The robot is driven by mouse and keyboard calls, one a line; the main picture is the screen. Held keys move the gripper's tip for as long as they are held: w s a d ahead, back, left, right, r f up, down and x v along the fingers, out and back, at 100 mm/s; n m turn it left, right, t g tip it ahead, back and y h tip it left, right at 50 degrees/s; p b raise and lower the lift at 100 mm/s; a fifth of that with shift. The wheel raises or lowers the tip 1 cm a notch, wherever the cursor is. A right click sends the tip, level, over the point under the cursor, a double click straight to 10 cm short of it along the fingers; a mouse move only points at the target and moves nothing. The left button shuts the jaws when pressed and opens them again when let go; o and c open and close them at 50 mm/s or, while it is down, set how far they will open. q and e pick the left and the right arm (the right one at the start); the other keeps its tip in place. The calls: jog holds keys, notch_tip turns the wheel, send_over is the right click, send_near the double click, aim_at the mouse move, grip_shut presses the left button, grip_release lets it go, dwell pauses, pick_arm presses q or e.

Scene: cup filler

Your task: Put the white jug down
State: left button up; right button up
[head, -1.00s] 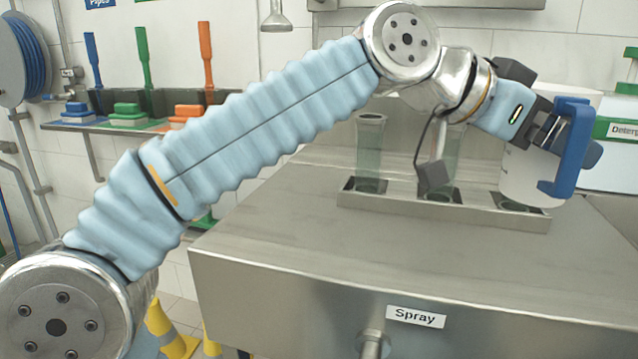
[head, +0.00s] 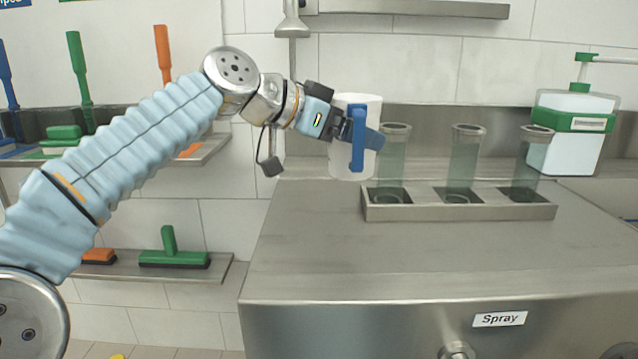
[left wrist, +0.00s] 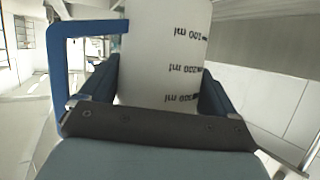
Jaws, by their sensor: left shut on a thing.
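The white jug (head: 342,110) with its blue handle (head: 357,139) is upright at the left end of the rack. My left gripper (head: 366,134) is shut around its body, one blue finger on each side. In the left wrist view the jug (left wrist: 160,50) sits between the fingers, with ml marks facing the camera and the blue handle (left wrist: 55,70) at left. The jug's base appears clear of the steel counter (head: 400,255), though the gap is hard to judge. Its inside is hidden. My right gripper is not in view.
A metal rack (head: 460,211) holds three clear cylinders (head: 463,160) on the counter, the leftmost close beside the jug. A detergent bottle (head: 570,145) stands at the back right. The counter front is clear. Brushes on shelves (head: 170,258) are at left.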

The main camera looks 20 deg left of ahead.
pick_arm(q)
jog(key=w+a+f, duration=0.2)
jog(key=f, duration=0.1)
jog(key=w+a+f, duration=0.1)
jog(key=f, duration=0.2)
jog(key=w+a+f+b, duration=0.1)
jog(key=w+a+f, duration=0.1)
jog(key=f, duration=0.1)
jog(key=shift+w+a+f, duration=0.2)
jog(key=shift+w+a, duration=0.1)
jog(key=shift+a, duration=0.05)
jog(key=shift+d+f, duration=0.1)
jog(key=shift+f, duration=0.35)
jog(key=shift+f, duration=0.1)
jog(key=shift+f+b, duration=0.1)
jog(key=shift+b, duration=0.2)
jog(key=o, duration=0.8)
jog(key=shift+r, duration=0.2)
jog(key=b+v, duration=0.1)
jog(key=v, duration=1.1)
